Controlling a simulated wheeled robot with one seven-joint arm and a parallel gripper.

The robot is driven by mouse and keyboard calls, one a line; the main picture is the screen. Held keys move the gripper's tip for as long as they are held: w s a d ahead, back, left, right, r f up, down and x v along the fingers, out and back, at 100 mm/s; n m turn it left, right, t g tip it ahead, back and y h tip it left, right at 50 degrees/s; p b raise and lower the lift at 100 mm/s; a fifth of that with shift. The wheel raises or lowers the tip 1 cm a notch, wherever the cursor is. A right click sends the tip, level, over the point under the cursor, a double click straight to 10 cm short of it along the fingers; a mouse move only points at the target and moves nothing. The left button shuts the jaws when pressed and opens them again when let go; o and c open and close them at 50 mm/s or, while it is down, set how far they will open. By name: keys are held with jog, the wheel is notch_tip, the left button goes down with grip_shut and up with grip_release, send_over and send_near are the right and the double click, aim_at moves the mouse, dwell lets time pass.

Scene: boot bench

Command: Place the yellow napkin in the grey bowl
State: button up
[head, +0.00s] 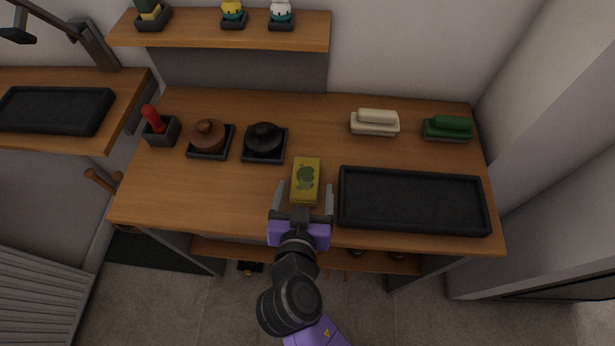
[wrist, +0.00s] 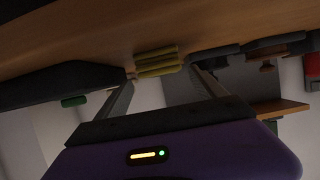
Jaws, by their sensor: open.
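My gripper (head: 305,188) is open, with one finger on each side of the napkin's near part. I cannot tell whether the fingers touch it. In the wrist view the open fingers (wrist: 163,78) point toward the napkin. I see no grey bowl in either view.
A large black tray (head: 412,224) lies just right of the napkin. A black round item (head: 264,138) and a brown one (head: 207,134) sit on small trays to the left. Two brushes, cream (head: 375,122) and green (head: 448,128), lie at the back right. A shelf (head: 295,30) hangs behind.

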aim_at(305, 180)
jog(key=p+x, duration=0.1)
jog(key=x, duration=0.4)
jog(key=shift+a+p, duration=0.1)
jog(key=shift+p, duration=0.2)
jog(key=c, duration=1.6)
